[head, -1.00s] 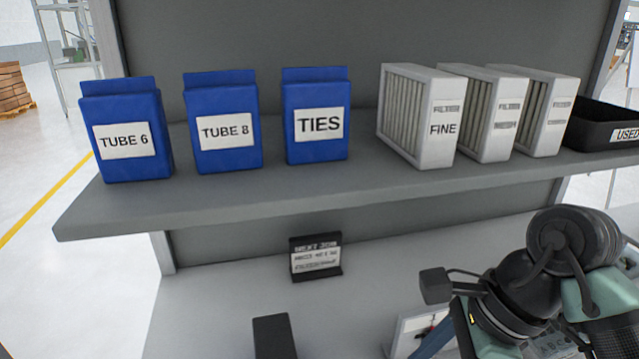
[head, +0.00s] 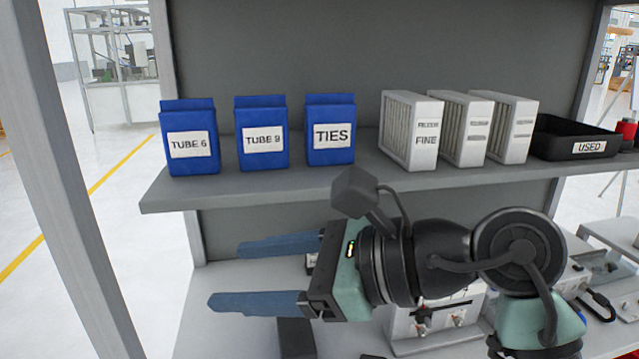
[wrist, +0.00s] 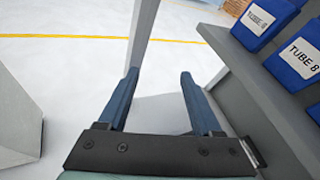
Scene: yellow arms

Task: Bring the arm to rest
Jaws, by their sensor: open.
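My gripper (head: 225,273) is open, with two blue fingers apart and nothing between them. In the head view it points left, below the shelf and above the white bench top. In the wrist view my gripper (wrist: 158,95) also shows open and empty, with the floor and a grey post beyond the fingers. My arm reaches in from the lower right of the head view.
A grey shelf (head: 300,184) above my gripper holds blue boxes (head: 330,134), white filters (head: 410,135) and a black bin (head: 575,138). White equipment (head: 435,318) stands below my wrist. A grey post (head: 75,190) stands at the left; open floor lies beyond.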

